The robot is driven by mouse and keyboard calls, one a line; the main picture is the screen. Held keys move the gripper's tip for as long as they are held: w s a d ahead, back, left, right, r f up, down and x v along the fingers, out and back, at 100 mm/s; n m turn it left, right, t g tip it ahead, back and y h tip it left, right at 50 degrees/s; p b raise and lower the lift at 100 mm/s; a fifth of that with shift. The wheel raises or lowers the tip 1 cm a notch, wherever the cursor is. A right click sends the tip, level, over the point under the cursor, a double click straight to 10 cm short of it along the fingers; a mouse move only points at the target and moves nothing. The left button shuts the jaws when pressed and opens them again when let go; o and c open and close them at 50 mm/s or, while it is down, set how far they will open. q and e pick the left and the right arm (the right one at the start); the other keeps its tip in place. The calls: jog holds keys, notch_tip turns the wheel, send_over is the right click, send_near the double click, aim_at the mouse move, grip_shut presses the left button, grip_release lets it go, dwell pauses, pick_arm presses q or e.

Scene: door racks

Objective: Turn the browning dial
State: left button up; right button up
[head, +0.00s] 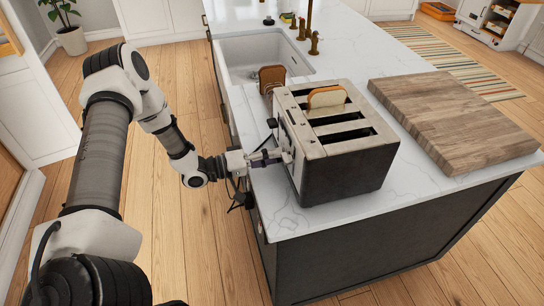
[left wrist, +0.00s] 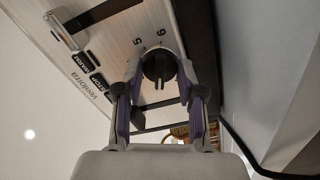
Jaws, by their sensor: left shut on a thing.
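The toaster (head: 343,165) stands on the white island counter, with a slice of bread (head: 327,97) in one of its top slots. In the left wrist view, the toaster's control panel (left wrist: 123,38) shows the round dark browning dial (left wrist: 158,68) with the numbers 5 and 6 beside it. My left gripper (head: 284,156) is at the toaster's front face; in the left wrist view its two fingers (left wrist: 160,80) are closed around the dial's sides. The dial is hidden by the gripper in the head view. My right gripper is out of view.
A thick wooden board (head: 455,118) lies right of the toaster. A lever (left wrist: 62,28) and several buttons (left wrist: 90,72) sit close to the dial.

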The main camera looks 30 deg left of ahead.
pick_arm(q)
jog(key=o, duration=1.1)
jog(key=shift+o, duration=0.2)
jog(key=v, duration=0.7)
jog(key=shift+a, duration=0.15)
jog(key=shift+s, duration=0.15)
